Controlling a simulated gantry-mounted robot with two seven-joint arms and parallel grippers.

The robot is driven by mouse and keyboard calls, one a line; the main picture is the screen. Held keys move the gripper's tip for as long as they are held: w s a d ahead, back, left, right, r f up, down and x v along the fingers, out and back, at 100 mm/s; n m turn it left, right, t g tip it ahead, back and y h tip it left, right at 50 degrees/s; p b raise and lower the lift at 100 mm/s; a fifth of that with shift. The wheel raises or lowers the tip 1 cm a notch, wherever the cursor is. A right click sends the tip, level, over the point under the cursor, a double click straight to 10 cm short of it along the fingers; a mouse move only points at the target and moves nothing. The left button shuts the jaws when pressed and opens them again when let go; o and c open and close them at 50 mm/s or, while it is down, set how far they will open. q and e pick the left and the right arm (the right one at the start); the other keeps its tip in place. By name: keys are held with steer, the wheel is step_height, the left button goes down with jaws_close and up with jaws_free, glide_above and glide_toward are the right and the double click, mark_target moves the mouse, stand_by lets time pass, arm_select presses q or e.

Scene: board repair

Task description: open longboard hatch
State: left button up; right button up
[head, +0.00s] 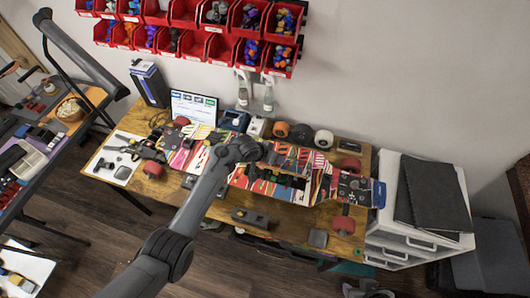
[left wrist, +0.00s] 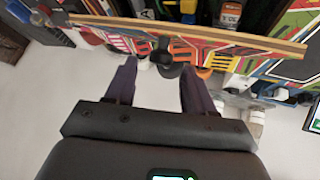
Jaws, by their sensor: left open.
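The longboard (head: 325,182), with colourful graphics and red wheels, lies across the wooden workbench. Its hatch lid (head: 292,157) looks raised, with a dark compartment (head: 275,178) showing in front of it. In the left wrist view the lid's plywood edge (left wrist: 215,37) crosses the picture, and parts are visible beyond it. My left gripper (head: 265,157) is at the lid; its far end is partly hidden by the arm in the head view. In the left wrist view the open left gripper (left wrist: 158,62) has a dark knob between its fingertips; contact cannot be told. My right gripper is out of view.
Loose wheels (head: 301,134) and spray bottles (head: 268,97) stand behind the board. A laptop (head: 194,107) is at the back left. A dark block (head: 250,217) lies near the bench's front edge. White drawers (head: 410,225) stand at the right. Red bins (head: 220,45) hang above.

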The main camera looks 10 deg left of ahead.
arm_select(q)
steer(key=p+v, duration=0.1)
steer(key=v, duration=0.7)
steer(key=shift+r, duration=0.15)
steer(key=shift+s+a, duration=0.1)
